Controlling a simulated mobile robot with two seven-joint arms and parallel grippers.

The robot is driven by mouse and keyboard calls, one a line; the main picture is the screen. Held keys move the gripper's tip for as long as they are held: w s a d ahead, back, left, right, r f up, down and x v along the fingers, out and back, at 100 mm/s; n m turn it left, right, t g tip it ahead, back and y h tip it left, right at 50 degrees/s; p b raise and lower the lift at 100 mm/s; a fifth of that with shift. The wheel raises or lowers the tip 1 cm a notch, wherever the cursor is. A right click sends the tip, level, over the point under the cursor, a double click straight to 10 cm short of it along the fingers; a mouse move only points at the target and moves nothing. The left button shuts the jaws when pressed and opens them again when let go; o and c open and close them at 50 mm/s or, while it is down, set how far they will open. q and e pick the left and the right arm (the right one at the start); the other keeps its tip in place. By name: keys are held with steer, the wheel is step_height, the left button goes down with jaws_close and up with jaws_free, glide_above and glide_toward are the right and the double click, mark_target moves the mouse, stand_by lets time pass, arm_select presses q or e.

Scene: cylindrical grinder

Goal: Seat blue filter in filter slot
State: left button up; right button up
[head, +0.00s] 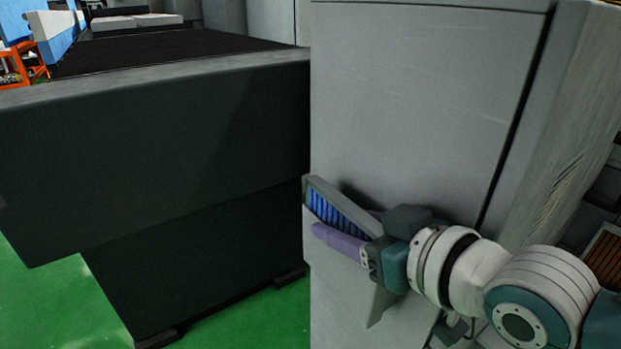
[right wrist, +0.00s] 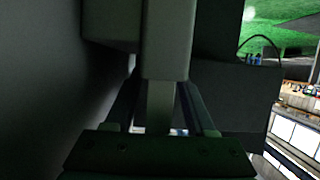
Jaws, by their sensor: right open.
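The blue filter (head: 333,211), blue pleats in a grey frame, is at the side face of the tall grey cabinet in the head view. Its right end is hidden behind my right gripper (head: 345,234). One purple finger lies along the near side of the filter and part of the other shows behind it. The jaws are open, with the frame between them; I cannot tell whether they touch it. In the right wrist view a grey bar stands between the dark fingers (right wrist: 160,110). The filter slot cannot be made out, so I cannot tell how deep the filter sits. My left gripper is not in view.
The tall grey cabinet (head: 420,90) rises right behind my right gripper. A dark machine bed (head: 150,150) with a flat black top stands to the left, close to the cabinet edge. Green floor (head: 60,300) shows at the lower left. Orange and blue items are far left.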

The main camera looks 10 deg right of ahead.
steer(key=p+v, duration=0.3)
steer(key=v, duration=0.6)
steer(key=shift+d+r, duration=0.25)
steer(key=shift+d, duration=0.05)
steer(key=shift+r+p, duration=0.1)
steer(key=shift+p, duration=0.2)
steer(key=s+d+r+m+g+h+p, duration=0.1)
steer(key=s+r+g+h+p, duration=0.15)
steer(key=s+r+p, duration=0.6)
steer(key=s+r+g+h+p, duration=0.1)
steer(key=s+r+g+p, duration=0.25)
steer(key=r+p, duration=0.9)
steer(key=s+d+r+m+g+h+p, duration=0.1)
steer(key=s+r+g+p, duration=0.2)
steer(key=s+r+p, duration=0.55)
steer(key=w+r+p, duration=0.3)
steer(key=r+p, duration=3.1)
steer(key=p, duration=0.2)
steer(key=shift+r, duration=0.2)
